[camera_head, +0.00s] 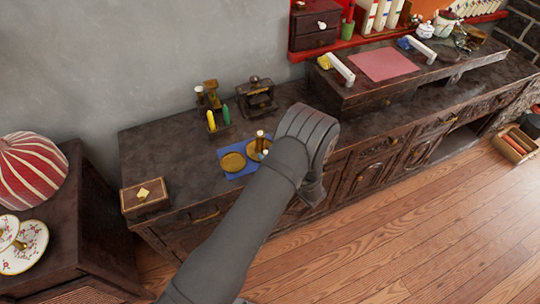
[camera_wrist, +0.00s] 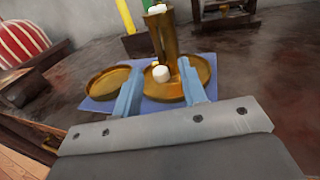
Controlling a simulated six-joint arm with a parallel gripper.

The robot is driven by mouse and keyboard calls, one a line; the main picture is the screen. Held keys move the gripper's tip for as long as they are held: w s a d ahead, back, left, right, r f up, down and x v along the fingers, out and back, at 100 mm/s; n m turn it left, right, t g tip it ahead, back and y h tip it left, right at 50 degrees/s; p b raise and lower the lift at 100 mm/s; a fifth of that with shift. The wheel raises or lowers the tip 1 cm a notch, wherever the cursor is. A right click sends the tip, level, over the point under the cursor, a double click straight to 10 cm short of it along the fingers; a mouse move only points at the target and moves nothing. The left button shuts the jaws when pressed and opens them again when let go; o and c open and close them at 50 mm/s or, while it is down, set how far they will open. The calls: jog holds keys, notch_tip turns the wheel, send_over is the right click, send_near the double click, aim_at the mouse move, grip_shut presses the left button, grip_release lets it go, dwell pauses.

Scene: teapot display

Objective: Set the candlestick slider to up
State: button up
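The brass candlestick (camera_wrist: 163,38) stands upright on a round brass plate, with a white candle end at its top. A small white knob (camera_wrist: 161,73) shows low on its front. In the head view the candlestick (camera_head: 260,137) stands on the dark counter, just left of my arm. My gripper (camera_wrist: 159,69) has two blue fingers spread apart, pointing toward the candlestick. The knob appears between the fingertips in the wrist view; I cannot tell whether either finger touches the candlestick. In the head view my arm hides most of the gripper.
A blue mat (camera_head: 224,153) carries a second brass dish (camera_head: 233,162). A wooden box (camera_head: 145,197) sits at the left. The counter between is clear.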

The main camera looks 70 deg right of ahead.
grip_shut()
jog(key=shift+r, duration=1.95)
grip_release()
